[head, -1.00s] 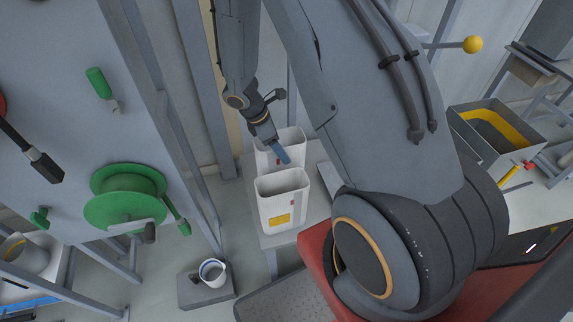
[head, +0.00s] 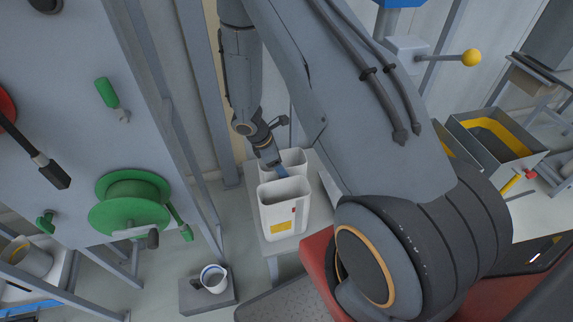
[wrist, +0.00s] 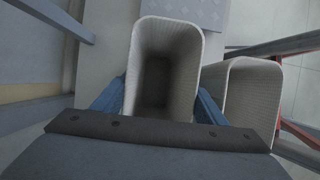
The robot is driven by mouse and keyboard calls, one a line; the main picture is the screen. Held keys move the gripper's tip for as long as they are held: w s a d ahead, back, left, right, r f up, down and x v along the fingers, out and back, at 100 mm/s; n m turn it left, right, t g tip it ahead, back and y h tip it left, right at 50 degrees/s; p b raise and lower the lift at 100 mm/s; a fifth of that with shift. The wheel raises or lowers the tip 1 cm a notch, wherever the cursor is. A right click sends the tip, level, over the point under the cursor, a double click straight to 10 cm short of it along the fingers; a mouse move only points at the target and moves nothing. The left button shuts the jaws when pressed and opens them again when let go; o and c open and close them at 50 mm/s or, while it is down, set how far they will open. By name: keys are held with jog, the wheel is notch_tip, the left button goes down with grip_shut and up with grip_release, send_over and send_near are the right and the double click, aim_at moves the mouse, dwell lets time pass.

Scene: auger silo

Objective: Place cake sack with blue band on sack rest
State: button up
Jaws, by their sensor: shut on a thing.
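Two white, open-topped sacks stand one behind the other on a pale stand (head: 262,240) in the head view. The front sack (head: 270,208) has a yellow patch and a small red mark. The back sack (head: 295,157) is mostly hidden behind it. My gripper (head: 283,172) reaches down at the back sack with blue fingers. In the wrist view, my gripper (wrist: 160,105) has one finger on each side of a sack (wrist: 131,60), shut on it; the other sack (wrist: 250,100) stands to its right. No blue band shows on either sack. I cannot tell which surface is the sack rest.
A grey block (head: 205,290) with a white cup (head: 214,278) is on the floor. At the right are a grey bin (head: 492,140) with yellow inside and a yellow-knobbed lever (head: 471,58).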

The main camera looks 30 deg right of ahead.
jog(key=o, duration=1.4)
